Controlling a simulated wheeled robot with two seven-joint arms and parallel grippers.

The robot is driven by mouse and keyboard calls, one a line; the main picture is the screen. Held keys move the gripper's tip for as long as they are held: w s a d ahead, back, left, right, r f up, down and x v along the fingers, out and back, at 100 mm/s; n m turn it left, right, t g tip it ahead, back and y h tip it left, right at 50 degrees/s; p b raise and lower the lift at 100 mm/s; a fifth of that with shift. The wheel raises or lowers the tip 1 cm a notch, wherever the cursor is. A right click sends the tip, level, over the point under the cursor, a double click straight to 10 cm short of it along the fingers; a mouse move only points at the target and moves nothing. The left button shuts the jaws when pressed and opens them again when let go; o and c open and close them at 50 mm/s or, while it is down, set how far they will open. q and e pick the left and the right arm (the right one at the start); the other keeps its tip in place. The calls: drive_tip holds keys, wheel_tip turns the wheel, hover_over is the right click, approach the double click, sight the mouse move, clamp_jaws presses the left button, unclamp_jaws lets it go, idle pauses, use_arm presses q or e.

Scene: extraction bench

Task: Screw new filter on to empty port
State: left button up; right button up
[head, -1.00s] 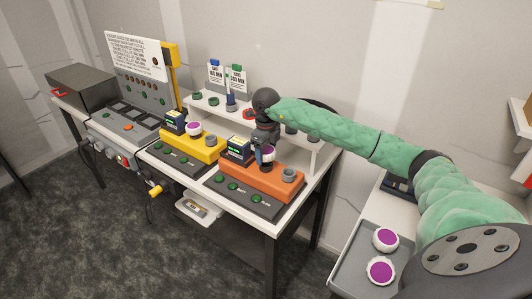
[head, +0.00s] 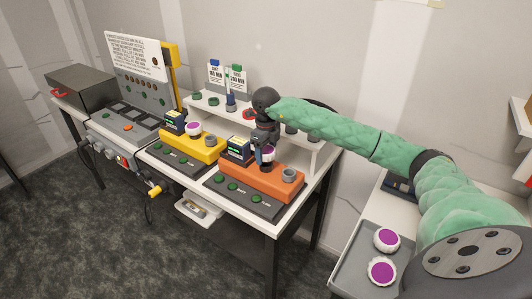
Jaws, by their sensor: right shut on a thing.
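My right gripper (head: 266,146) reaches in from the right and points down over the orange unit (head: 262,181). It is shut on a white filter with a purple face (head: 267,154), at the unit's middle, beside its small display. Whether the filter is seated on a port there cannot be told. A bare grey port (head: 289,175) shows at the right end of the orange unit. The yellow unit (head: 192,148) to the left carries another purple-and-white filter (head: 193,129) and a grey port (head: 210,140). My left gripper is not in view.
Two purple-and-white filters (head: 387,239) (head: 382,271) lie on a grey tray (head: 349,261) at the lower right. A white shelf (head: 221,118) with small caps and bottles stands behind the units. A sign board (head: 137,56) stands at the back left.

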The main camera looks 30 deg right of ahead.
drive_tip(key=shift+b, duration=0.35)
idle(0.4)
drive_tip(key=shift+f+b, duration=0.9)
drive_tip(key=shift+f, duration=0.35)
idle(0.3)
drive_tip(key=m, duration=0.9)
idle(0.3)
drive_tip(key=o, duration=1.3)
drive_tip(key=shift+c, duration=0.2)
